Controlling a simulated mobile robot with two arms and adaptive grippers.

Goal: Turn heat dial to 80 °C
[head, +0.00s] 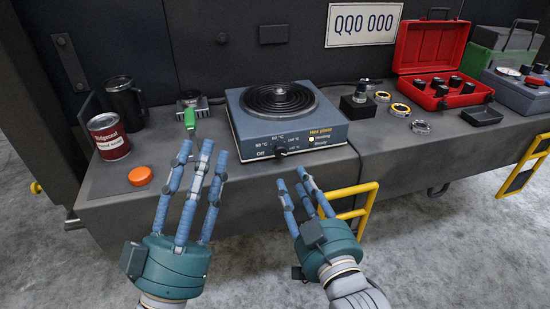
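The hot plate (287,120) is a blue-grey box with a black coil on top, standing on the grey bench. Its black heat dial (280,152) is on the sloped front panel, with "Off" to its lower left and temperature marks around it. The dial's exact pointing is too small to tell. My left gripper (203,157) is open and empty, in front and to the left of the hot plate. My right gripper (298,181) is open and empty, a little below and right of the dial, apart from it.
A green-handled tool (189,119), an orange button (140,176), a red-labelled can (109,136) and a black mug (126,104) are on the left. Bearing rings (400,110) and an open red case (437,62) are on the right. A yellow rail (350,190) juts from the bench front.

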